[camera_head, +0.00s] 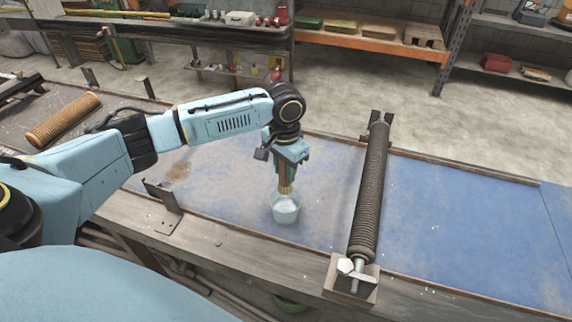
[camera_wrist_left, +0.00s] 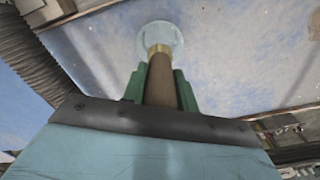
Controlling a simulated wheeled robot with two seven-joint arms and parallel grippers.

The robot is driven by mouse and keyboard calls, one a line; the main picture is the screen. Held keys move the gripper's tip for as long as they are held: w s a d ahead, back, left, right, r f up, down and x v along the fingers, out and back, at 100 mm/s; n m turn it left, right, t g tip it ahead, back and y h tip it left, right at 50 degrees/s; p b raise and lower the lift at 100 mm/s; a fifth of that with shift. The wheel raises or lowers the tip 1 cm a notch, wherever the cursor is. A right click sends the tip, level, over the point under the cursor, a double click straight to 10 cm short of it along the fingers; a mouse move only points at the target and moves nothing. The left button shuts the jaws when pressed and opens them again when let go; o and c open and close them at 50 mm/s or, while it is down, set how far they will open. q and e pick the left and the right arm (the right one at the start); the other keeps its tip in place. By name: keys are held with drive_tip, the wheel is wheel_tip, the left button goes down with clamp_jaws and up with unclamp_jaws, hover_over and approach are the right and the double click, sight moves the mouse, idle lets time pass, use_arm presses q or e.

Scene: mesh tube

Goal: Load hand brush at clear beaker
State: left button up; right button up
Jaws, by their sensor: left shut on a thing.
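The clear beaker (camera_head: 286,212) stands upright on the blue tabletop, left of the long roller. My left gripper (camera_head: 285,177) is above the beaker, pointing down. Its green fingers are shut on the hand brush (camera_head: 286,188), whose tan lower end is at the beaker's mouth. In the left wrist view the brush (camera_wrist_left: 162,85) has a brown handle and a gold band, between the green fingers (camera_wrist_left: 161,88). The beaker (camera_wrist_left: 160,36) lies beyond it, lined up with the brush tip. How deep the tip reaches into the beaker is hard to tell. My right gripper is not in view.
A dark ribbed roller (camera_head: 370,190) on stands crosses the table just right of the beaker. A brown ribbed roll (camera_head: 64,120) lies at the far left. A metal bracket (camera_head: 163,200) stands at the front left edge. The blue tabletop (camera_head: 460,220) is clear on the right.

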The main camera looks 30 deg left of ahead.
sight(285, 177)
use_arm(q)
wheel_tip(285, 177, down, 2)
drive_tip(key=shift+b, duration=0.65)
drive_tip(key=f+b, duration=0.2)
drive_tip(key=shift+w+b, duration=0.1)
drive_tip(key=shift+b, duration=0.2)
drive_tip(key=shift+f+b, duration=0.75)
drive_tip(key=shift+f, duration=2)
drive_tip(key=shift+r, duration=0.1)
wheel_tip(285, 177, up, 6)
drive_tip(key=p, duration=0.7)
drive_tip(key=shift+r, duration=1.3)
drive_tip(key=shift+r, duration=0.1)
